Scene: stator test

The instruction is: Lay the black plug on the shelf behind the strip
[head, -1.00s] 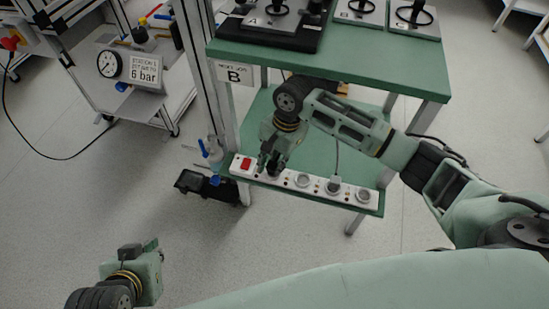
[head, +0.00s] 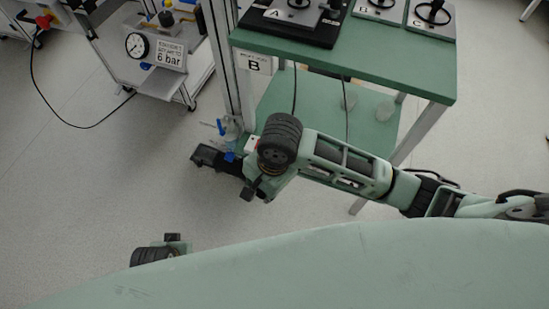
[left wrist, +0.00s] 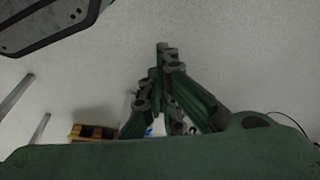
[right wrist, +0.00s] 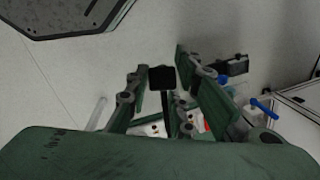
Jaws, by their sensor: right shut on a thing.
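The black plug (right wrist: 162,78) is between the fingertips of my right gripper (right wrist: 160,70), which is shut on it. In the head view my right gripper (head: 254,190) is in front of the table's near left corner, off the shelf. The white socket strip (head: 252,144) is mostly hidden behind my right arm; parts of it show below the fingers in the right wrist view (right wrist: 201,124). The green lower shelf (head: 320,112) extends behind it. My left gripper (head: 173,239) is low at the left; its fingertips meet, empty, in the left wrist view (left wrist: 164,50).
Two dark cords (head: 347,112) hang down to the shelf. Two greyish translucent objects (head: 384,109) lie on its right part. The green tabletop (head: 350,60) overhangs the shelf. A blue-topped bottle (head: 229,130) and a black box (head: 208,156) are near the left post.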

